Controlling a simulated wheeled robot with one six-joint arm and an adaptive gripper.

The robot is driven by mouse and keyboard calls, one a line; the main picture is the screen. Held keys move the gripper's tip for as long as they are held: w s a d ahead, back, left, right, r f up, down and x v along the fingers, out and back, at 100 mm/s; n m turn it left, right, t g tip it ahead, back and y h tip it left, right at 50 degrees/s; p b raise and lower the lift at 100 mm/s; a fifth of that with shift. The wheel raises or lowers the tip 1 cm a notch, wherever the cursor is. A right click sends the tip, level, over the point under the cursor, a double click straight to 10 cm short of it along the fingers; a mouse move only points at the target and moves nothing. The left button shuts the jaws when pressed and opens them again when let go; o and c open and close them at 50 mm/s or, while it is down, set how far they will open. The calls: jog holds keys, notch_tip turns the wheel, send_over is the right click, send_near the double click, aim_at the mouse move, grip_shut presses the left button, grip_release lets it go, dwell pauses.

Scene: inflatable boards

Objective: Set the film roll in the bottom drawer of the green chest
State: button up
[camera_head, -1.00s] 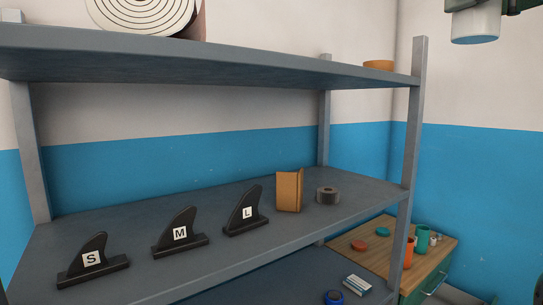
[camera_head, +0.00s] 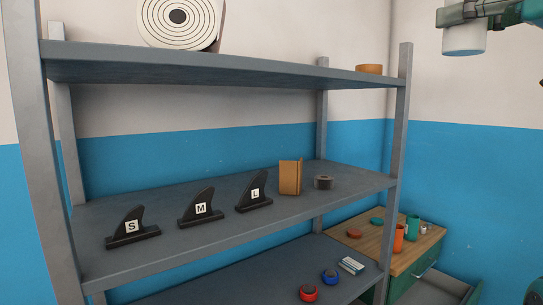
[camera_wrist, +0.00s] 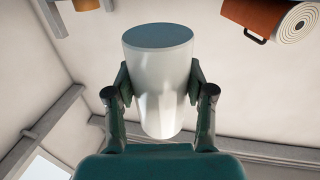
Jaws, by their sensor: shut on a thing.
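My gripper (camera_wrist: 158,92) is shut on a white cylinder, the film roll (camera_wrist: 158,110), with its fingers on either side. Its grey-blue end face points up in the wrist view. In the head view the roll (camera_head: 464,40) hangs at the top right, high above the chest, with part of my gripper above it. The green chest (camera_head: 397,287) stands at the lower right and has a wooden top. A lower drawer (camera_head: 440,291) of the chest stands pulled out, partly cut off by the frame.
A grey shelf rack (camera_head: 235,232) fills the left and middle, holding fins, a brown folder (camera_head: 290,177) and tape rolls. Its right post (camera_head: 396,150) stands beside the chest. Orange and teal cups (camera_head: 399,238) stand on the chest top. Open space lies over the drawer.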

jog(key=w+d+f+m+t+h, duration=0.1)
jog(key=w+d+f+h, duration=0.15)
jog(key=w+f, duration=1)
jog(key=w+d+f+m+h, duration=0.1)
jog(key=w+d+f, duration=0.2)
jog(key=w+f, duration=0.95)
notch_tip(320, 180, down, 25)
jog(key=w+m+h, duration=0.2)
jog(key=h, duration=0.1)
jog(key=s+a+f+m+h, duration=0.1)
jog(key=s+a+f, duration=0.1)
jog(key=f, duration=0.6)
jog(key=s+a+f, duration=0.2)
jog(key=f, duration=0.7)
jog(key=s+a+f+m+h, duration=0.1)
jog(key=s+a+f, duration=0.1)
jog(key=f, duration=0.6)
jog(key=s+a+f, duration=0.4)
jog(key=s+f, duration=0.7)
jog(key=f, duration=0.1)
jog(key=s+a+f+n+y, duration=0.1)
jog(key=s+a+f, duration=0.2)
jog(key=s+f, duration=0.9)
jog(key=shift+a+f+t, duration=0.15)
jog(key=shift+a+t, duration=0.15)
jog(key=shift+a, duration=0.1)
